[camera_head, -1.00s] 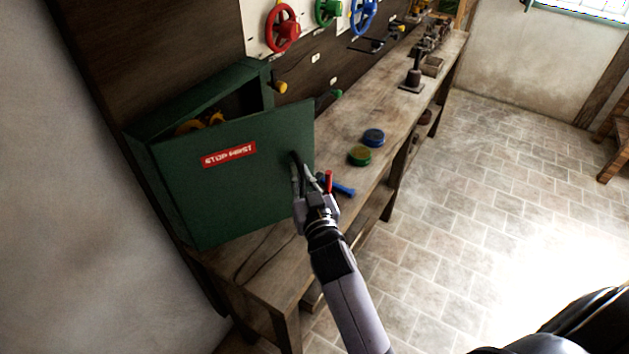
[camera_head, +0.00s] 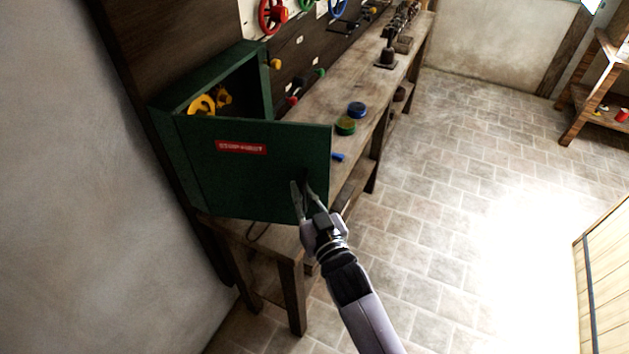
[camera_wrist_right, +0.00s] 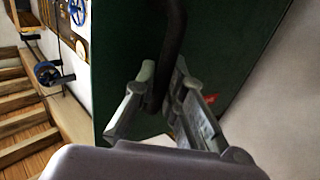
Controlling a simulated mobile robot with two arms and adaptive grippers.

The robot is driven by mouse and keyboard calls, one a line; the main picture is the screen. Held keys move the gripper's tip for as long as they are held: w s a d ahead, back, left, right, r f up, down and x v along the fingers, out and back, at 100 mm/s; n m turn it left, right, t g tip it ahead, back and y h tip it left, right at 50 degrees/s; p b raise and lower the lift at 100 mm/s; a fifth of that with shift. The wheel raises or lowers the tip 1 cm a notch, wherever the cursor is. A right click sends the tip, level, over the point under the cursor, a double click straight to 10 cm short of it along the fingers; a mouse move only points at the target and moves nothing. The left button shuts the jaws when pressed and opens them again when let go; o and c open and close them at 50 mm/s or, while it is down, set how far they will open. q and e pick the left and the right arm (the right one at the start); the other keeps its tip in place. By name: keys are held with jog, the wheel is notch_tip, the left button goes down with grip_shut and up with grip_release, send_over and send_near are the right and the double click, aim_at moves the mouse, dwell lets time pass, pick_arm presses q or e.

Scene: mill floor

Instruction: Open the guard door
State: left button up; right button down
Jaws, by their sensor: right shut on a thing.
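The green guard door (camera_head: 240,175) with a red label stands partly open on its green box (camera_head: 215,75) at the near end of the bench. Yellow wheel-like parts (camera_head: 204,104) show inside the box. My right gripper (camera_head: 303,190) is shut on the dark door handle (camera_head: 306,181), near the door's free edge. In the right wrist view the dark handle (camera_wrist_right: 172,50) runs down between the fingers (camera_wrist_right: 160,95), with the green door (camera_wrist_right: 225,40) behind. My left gripper is not in view.
Colored valve wheels (camera_head: 272,15) are on the wall panel. The tiled floor (camera_head: 450,180) to the right is clear.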

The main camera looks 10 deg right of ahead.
jog(key=shift+s+a, duration=0.4)
jog(key=shift+s, duration=0.45)
jog(key=c, duration=1.7)
grip_release()
jog(key=shift+o, duration=0.2)
jog(key=shift+s, duration=0.1)
jog(key=v, duration=1.2)
